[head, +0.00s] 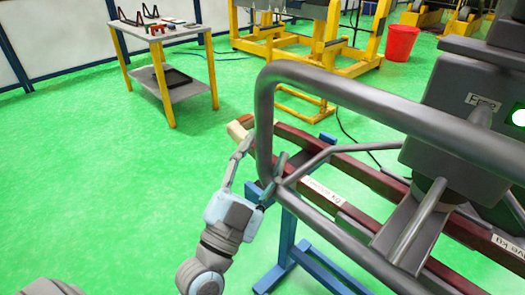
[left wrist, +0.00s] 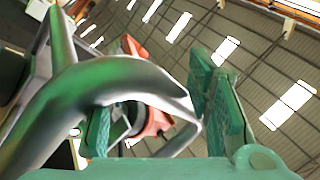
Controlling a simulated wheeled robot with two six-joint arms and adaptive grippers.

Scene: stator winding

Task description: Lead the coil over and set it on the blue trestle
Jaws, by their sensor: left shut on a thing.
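The coil is a long dark-red loop with two bars (head: 358,176) and a tan end (head: 240,128). It runs from the centre to the lower right, partly hidden by a grey tubular frame (head: 345,90). The blue trestle (head: 288,235) stands under the coil's near end. I cannot tell whether they touch. My left gripper (head: 258,172) is shut on the frame's tube at its left end. The left wrist view shows the tube (left wrist: 110,82) between the green finger pads (left wrist: 160,120). My right gripper is out of view.
The frame joins a grey lifting unit (head: 465,105) with a green light at the right. A small table (head: 160,50) with tools stands at the back left. A yellow stand (head: 275,45) and red bucket (head: 401,43) are behind. The green floor at the left is clear.

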